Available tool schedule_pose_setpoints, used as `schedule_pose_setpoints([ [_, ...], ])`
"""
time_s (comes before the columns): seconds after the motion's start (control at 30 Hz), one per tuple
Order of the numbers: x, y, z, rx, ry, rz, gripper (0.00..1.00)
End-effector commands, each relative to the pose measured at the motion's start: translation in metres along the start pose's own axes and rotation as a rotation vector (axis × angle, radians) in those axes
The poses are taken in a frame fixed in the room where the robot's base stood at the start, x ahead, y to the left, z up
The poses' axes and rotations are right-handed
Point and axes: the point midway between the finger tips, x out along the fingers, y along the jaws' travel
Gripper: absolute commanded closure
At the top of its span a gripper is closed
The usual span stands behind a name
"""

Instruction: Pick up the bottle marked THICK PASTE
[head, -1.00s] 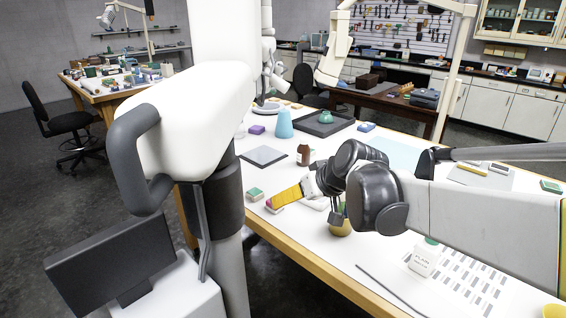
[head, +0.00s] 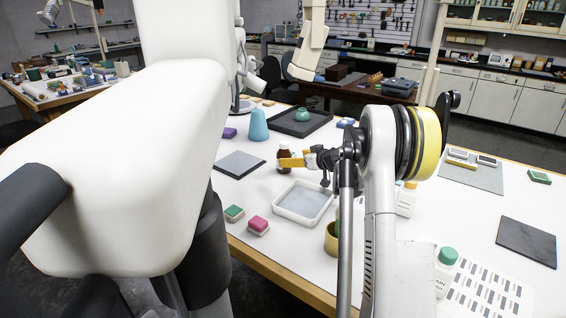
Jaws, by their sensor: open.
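No label reading THICK PASTE can be made out. A small brown bottle (head: 283,168) stands upright on the white table, its upper part partly covered by my gripper. My gripper (head: 285,158) has yellow fingers pointing left and overlaps this bottle in the picture; I cannot tell whether they touch. It is open, though the gap between the fingers is hard to see. A white bottle with an orange-yellow cap (head: 407,200) stands right of my arm. A white bottle with a green cap (head: 446,268) stands nearer, its label partly hidden by my arm.
A white tray (head: 279,209) lies in front of the brown bottle. A grey mat (head: 239,164) and a blue cone-shaped vessel (head: 258,127) are to its left. Green (head: 234,213) and pink (head: 258,225) blocks lie near the table edge. A yellow cup (head: 331,240) stands beside my arm.

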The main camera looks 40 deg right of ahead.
Motion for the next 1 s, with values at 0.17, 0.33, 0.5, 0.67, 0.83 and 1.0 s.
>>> schedule_pose_setpoints([
  [0.17, 0.017, -0.001, 0.000, -0.001, 0.000, 0.000, 0.20],
  [0.33, 0.041, -0.003, -0.001, -0.001, -0.001, -0.001, 0.20],
  [0.5, 0.062, -0.003, -0.004, 0.000, -0.001, 0.000, 0.20],
  [0.67, 0.062, -0.002, -0.005, 0.000, -0.001, 0.001, 0.20],
  [0.83, 0.062, -0.002, -0.005, 0.000, -0.001, 0.001, 0.56],
  [1.0, 0.062, -0.003, -0.006, 0.000, 0.000, 0.001, 0.88],
])
